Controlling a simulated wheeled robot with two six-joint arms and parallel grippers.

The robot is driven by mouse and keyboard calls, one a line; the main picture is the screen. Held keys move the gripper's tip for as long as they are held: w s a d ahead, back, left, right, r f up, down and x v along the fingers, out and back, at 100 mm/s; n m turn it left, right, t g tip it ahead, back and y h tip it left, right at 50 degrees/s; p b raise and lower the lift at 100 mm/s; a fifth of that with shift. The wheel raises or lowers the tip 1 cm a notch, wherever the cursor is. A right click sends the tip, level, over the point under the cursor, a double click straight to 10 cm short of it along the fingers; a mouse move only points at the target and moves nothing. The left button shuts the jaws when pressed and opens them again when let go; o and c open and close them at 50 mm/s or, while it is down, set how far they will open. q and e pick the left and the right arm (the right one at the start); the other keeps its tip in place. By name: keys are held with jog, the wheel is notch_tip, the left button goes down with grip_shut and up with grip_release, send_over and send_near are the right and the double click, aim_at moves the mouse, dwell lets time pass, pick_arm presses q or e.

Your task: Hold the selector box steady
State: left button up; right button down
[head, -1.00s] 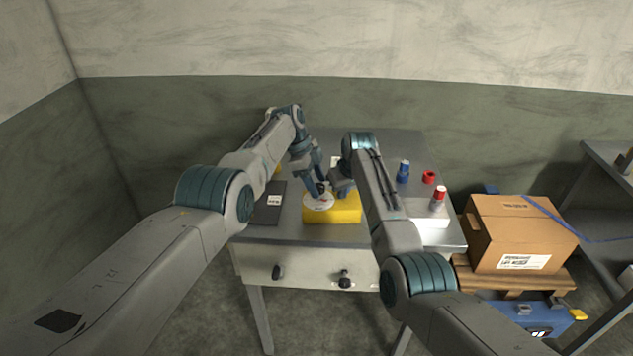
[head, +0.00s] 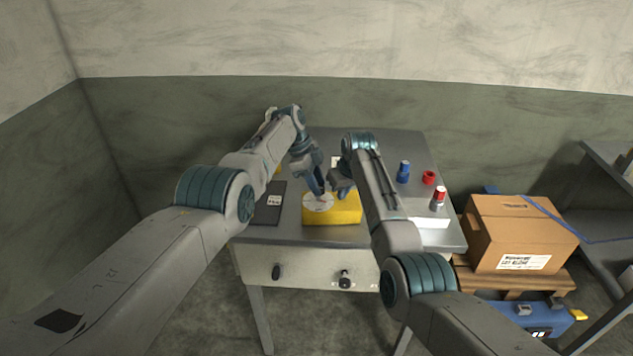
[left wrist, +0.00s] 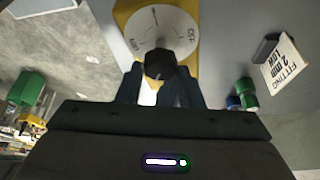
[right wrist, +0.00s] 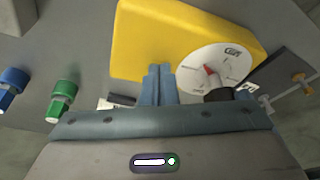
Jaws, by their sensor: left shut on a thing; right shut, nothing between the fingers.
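The yellow selector box (head: 345,212) sits on the grey table, with a round white dial on top. The dial (left wrist: 150,22) shows in the left wrist view, with printed labels and a black knob (left wrist: 160,64). My left gripper (head: 321,192) is over the dial and shut on the knob. My right gripper (head: 338,188) is shut and empty at the box's far side. In the right wrist view its closed fingertips (right wrist: 158,68) are close against the yellow box (right wrist: 165,40); I cannot tell if they touch. A red pointer (right wrist: 209,70) shows on the dial there.
A dark panel (head: 268,210) with a white label lies left of the box. A blue part (head: 403,172), a red ring (head: 429,177) and a red-topped piece (head: 438,197) stand to the right. A cardboard box (head: 520,235) is beside the table.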

pick_arm(q)
jog(key=shift+f+n, duration=0.2)
jog(key=shift+n, duration=0.3)
dwell(0.3)
jog(key=n, duration=0.1)
jog(key=n+t, duration=0.1)
jog(key=n, duration=0.1)
jog(key=shift+s+t, duration=0.2)
jog(key=shift+t, duration=0.1)
jog(key=n, duration=0.2)
jog(key=n+t, duration=0.1)
jog(key=n, duration=0.2)
jog(key=shift+s+t+y, duration=0.1)
jog(key=shift+t+y, duration=0.2)
jog(key=shift+y, duration=0.1)
jog(key=o, duration=1)
jog(key=shift+c, duration=0.2)
jog(key=shift+r, duration=0.1)
jog(key=v, duration=1.2)
jog(key=shift+s, duration=0.35)
